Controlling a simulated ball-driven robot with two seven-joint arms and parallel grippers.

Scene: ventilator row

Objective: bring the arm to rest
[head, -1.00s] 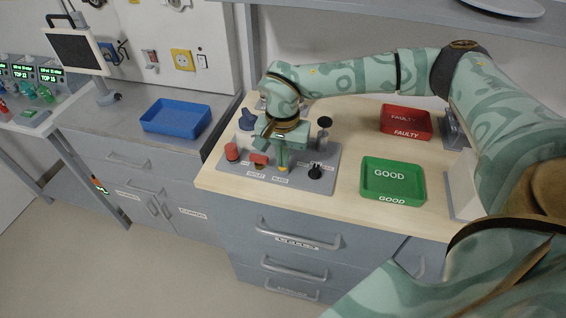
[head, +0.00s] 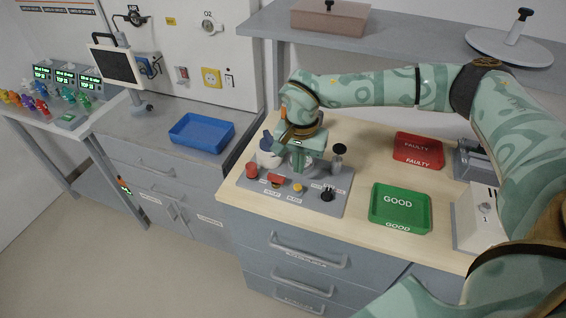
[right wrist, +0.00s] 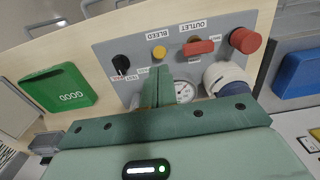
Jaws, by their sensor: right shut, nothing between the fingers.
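My right arm (head: 385,88) reaches in from the right over the wooden bench. Its gripper (head: 299,166) points down above the grey test panel (head: 318,206), shut and empty, apart from the yellow BLEED button (head: 297,188). In the right wrist view the shut fingers (right wrist: 158,84) stand over the panel (right wrist: 118,50), with the yellow button (right wrist: 159,52) just beyond their tips. They partly cover a round gauge (right wrist: 184,91). My left gripper is not in view.
The panel carries a red knob (head: 252,170), a red OUTLET lever (head: 276,179) and a black knob (head: 327,194). Right of it are a green GOOD tray (head: 428,212) and a red FAULTY tray (head: 437,152). A blue tray (head: 228,136) stands left. A shelf (head: 400,50) runs behind.

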